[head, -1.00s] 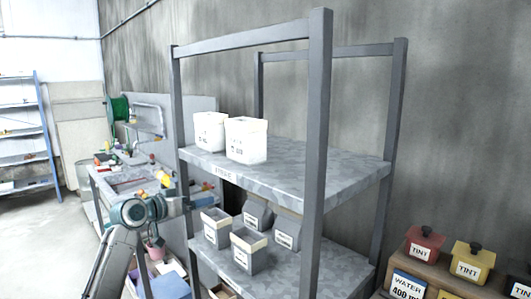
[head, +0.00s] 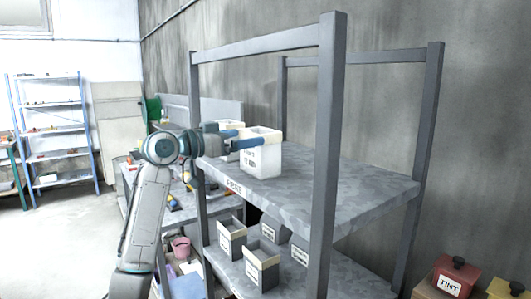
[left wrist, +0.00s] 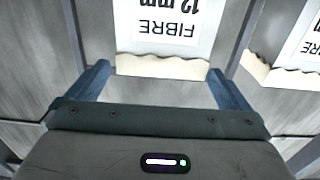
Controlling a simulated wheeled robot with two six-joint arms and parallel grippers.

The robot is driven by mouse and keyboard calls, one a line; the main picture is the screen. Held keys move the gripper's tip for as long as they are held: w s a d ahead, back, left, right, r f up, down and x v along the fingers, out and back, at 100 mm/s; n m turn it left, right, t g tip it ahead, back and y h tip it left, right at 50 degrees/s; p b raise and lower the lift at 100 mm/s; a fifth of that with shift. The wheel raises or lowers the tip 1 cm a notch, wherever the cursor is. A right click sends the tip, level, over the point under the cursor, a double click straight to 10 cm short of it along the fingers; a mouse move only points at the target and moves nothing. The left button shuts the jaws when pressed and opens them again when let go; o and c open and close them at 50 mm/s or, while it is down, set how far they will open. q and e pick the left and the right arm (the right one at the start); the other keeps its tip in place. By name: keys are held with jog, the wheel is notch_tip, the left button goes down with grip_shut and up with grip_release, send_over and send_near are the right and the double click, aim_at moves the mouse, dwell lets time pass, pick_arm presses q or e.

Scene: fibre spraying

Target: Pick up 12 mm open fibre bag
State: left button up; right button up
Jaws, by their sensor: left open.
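The 12 mm fibre bag (head: 262,160) is a white, open-topped bag with a cream rim, standing upright on the upper shelf. Its "FIBRE 12 mm" label (left wrist: 168,22) shows upside down in the left wrist view. My left gripper (head: 248,138) is open at the bag's upper part, its blue fingers reaching toward it from the left. In the wrist view the fingers (left wrist: 159,67) lie either side of the bag's rim; contact cannot be told. A second white bag (head: 233,125) is mostly hidden behind my gripper; it shows at right in the wrist view (left wrist: 300,40). My right gripper is out of view.
The grey rack's front post (head: 328,160) stands right of the bag. The upper shelf (head: 340,190) is bare to the right. Grey bins (head: 262,268) fill the lower shelf. A cluttered workbench (head: 175,205) is behind my arm; a red tint box (head: 452,278) is lower right.

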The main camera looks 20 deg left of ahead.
aim_at(250, 135)
pick_arm(q)
jog(key=p+x, duration=0.1)
jog(key=x, duration=0.1)
jog(key=shift+w+d+r, duration=0.1)
jog(key=shift+w+d, duration=0.1)
jog(key=shift+w, duration=0.1)
jog(key=shift+w+d, duration=0.25)
jog(key=shift+w, duration=0.05)
jog(key=p+x, duration=0.1)
jog(key=x, duration=0.1)
jog(key=p+x, duration=0.2)
jog(key=shift+w+d+f, duration=0.15)
jog(key=shift+w+f, duration=0.1)
jog(key=shift+w, duration=0.05)
pick_arm(e)
jog(key=r, duration=0.1)
jog(key=s+r, duration=0.1)
jog(key=r, duration=0.1)
jog(key=a+r, duration=0.1)
jog(key=shift+s+r, duration=0.15)
jog(key=shift+s, duration=0.2)
pick_arm(q)
jog(key=c, duration=1.2)
jog(key=shift+o, duration=0.2)
jog(key=shift+r, duration=0.2)
pick_arm(e)
jog(key=shift+s+a+f, duration=0.15)
jog(key=shift+a+f, duration=0.05)
jog(key=shift+a, duration=0.35)
